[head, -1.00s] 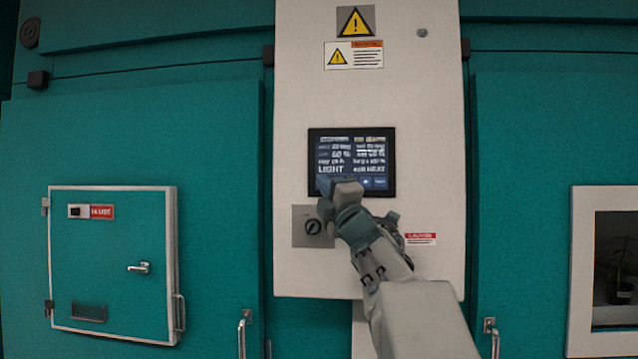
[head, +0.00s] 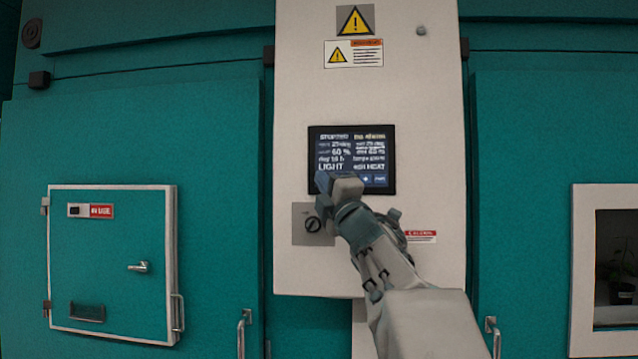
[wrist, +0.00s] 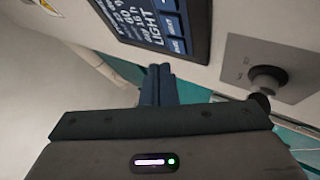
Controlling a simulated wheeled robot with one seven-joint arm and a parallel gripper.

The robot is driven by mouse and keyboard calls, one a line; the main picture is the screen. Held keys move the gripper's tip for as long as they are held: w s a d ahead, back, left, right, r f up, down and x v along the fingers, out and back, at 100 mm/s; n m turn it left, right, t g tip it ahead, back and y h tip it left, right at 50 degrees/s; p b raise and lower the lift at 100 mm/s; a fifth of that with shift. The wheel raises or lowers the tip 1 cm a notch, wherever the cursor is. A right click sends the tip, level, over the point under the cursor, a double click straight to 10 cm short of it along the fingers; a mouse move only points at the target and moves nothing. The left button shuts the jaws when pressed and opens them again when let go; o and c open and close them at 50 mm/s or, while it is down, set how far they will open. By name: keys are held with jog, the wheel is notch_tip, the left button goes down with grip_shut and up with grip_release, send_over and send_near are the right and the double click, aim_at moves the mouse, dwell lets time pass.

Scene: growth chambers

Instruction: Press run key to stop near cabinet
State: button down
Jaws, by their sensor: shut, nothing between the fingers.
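The cabinet's control screen (head: 352,150) is a dark touch panel on the white column. Its top line seems to read "STOPPED" at left and "no alarms" at right. My gripper (head: 325,184) is at the screen's lower left corner, its fingers together and empty. It covers the left part of the bottom key row, so I cannot make out the run key in the head view. In the wrist view the screen (wrist: 150,22) shows blue keys (wrist: 174,30) along one edge. My closed fingers (wrist: 158,85) end near that edge; contact cannot be told.
A black rotary switch (head: 313,225) sits on a grey plate just below left of the screen. A red-topped label (head: 421,236) is to the right of my arm. Teal doors with handles (head: 241,335) flank the column; a small hatch (head: 110,265) is at left.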

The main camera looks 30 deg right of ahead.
jog(key=s+a+b, duration=0.1)
jog(key=s+a, duration=0.1)
jog(key=s, duration=0.1)
jog(key=shift+s+a+b, duration=0.15)
jog(key=shift+s+b, duration=0.1)
jog(key=shift+b, duration=0.1)
dwell(0.4)
jog(key=s+a+f+m+g+h, duration=0.15)
jog(key=f+m+g, duration=0.45)
jog(key=f, duration=0.8)
jog(key=s+a+f+m+g+h, duration=0.1)
jog(key=a+f+m+g+h, duration=0.4)
jog(key=f, duration=1)
jog(key=s+a+f+m+g+y, duration=0.3)
jog(key=s+a+f+m+g, duration=0.1)
jog(key=s+f, duration=0.6)
jog(key=s+a+f+m+g+y, duration=0.3)
jog(key=s+a+f+m+g, duration=0.1)
jog(key=s+f, duration=0.7)
notch_tip(320, 180, down, 3)
jog(key=shift+a+f+g, duration=0.2)
jog(key=shift+a+g, duration=0.65)
jog(key=shift+g, duration=0.35)
